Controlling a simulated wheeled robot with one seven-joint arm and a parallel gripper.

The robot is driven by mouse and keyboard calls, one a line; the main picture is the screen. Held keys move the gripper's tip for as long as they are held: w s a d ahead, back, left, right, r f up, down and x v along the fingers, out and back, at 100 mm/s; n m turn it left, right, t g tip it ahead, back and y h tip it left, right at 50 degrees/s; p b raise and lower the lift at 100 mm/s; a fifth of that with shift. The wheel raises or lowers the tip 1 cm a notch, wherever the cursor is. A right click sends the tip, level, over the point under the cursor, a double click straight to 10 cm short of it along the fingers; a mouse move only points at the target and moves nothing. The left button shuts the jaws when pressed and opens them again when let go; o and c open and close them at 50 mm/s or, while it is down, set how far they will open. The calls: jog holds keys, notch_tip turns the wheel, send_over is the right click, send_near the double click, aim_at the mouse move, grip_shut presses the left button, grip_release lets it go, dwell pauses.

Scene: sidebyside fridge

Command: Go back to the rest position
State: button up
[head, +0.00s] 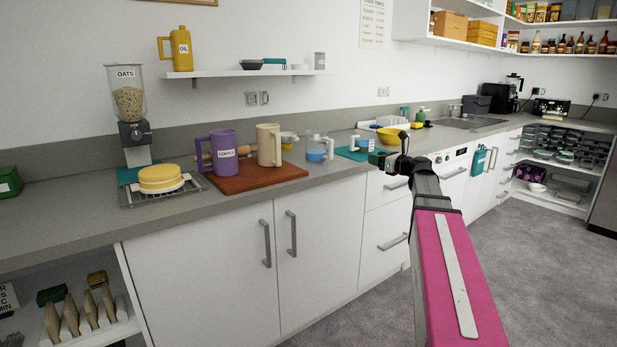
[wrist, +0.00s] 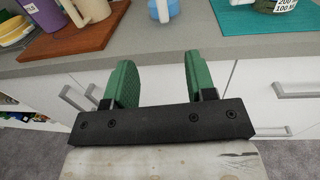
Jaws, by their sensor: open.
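My gripper (wrist: 156,84) is open in the wrist view, with its two green fingers apart and nothing between them. It faces the front edge of the grey counter (wrist: 200,52). In the head view my gripper (head: 384,158) is seen small at the end of my pink and grey arm. It is in front of the counter, near the teal mat (head: 352,154) and the drawers. Its fingers are partly hidden there by the wrist.
On the counter are a wooden board (head: 255,178) with a purple jug (head: 223,153) and a beige jug (head: 269,146), a yellow cake (head: 161,178) on a rack and a yellow bowl (head: 392,135). Cabinet handles (head: 292,234) stick out below. The floor (head: 540,270) at right is clear.

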jog(key=s+a+f+n+g+h, duration=0.1)
jog(key=s+a+f+n+g, duration=0.2)
jog(key=f, duration=0.5)
jog(key=s+a+f+n+g+h, duration=0.2)
jog(key=s+f+n, duration=0.25)
jog(key=f, duration=0.25)
jog(key=s+a+f+n+g+h, duration=0.1)
jog(key=s+a+f+n+g, duration=0.15)
jog(key=f+n, duration=0.4)
jog(key=s+f+n+g+h, duration=0.5)
jog(key=s+f+n, duration=0.8)
jog(key=s+f, duration=0.6)
jog(key=shift+d+f+g+h, duration=0.25)
jog(key=shift+g+h, duration=0.1)
jog(key=shift+h, duration=0.75)
